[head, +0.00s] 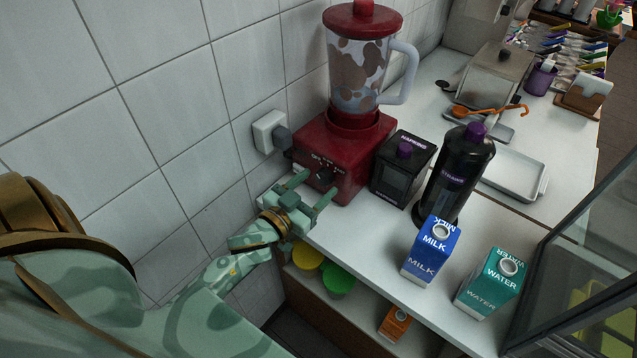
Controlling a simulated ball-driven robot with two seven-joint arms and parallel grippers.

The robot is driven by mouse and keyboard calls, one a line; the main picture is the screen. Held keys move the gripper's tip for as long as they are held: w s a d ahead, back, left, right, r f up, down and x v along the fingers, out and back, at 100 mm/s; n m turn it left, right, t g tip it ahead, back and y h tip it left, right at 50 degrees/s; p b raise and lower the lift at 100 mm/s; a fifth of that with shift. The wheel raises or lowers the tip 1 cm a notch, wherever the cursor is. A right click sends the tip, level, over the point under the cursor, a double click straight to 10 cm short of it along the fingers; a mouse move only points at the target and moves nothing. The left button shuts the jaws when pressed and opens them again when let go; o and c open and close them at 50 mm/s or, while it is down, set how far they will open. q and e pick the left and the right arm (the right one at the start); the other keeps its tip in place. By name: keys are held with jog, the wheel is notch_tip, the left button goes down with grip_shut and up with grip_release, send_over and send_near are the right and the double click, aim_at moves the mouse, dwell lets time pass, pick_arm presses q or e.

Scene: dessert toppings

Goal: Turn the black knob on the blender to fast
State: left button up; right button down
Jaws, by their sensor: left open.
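The red blender (340,151) stands on the white counter against the tiled wall. Its clear jar (357,77) has brown patches and a red lid. The black knob (325,176) is on the front of the red base, with small white lettering above it. My left gripper (309,192) is open in front of the base, its two fingers pointing toward the knob from below. One finger is near the base's lower edge, and I cannot tell whether either finger touches the knob. The knob's setting is too small to read. My right gripper is not in view.
A black box with a purple top (402,170) stands close right of the blender, then a black bottle (457,172), a milk carton (432,252) and a water carton (491,284). A wall plug (271,133) is left of the blender. A tray (515,172) lies further back.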

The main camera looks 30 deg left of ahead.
pick_arm(q)
jog(key=shift+w, duration=0.75)
jog(key=c, duration=1)
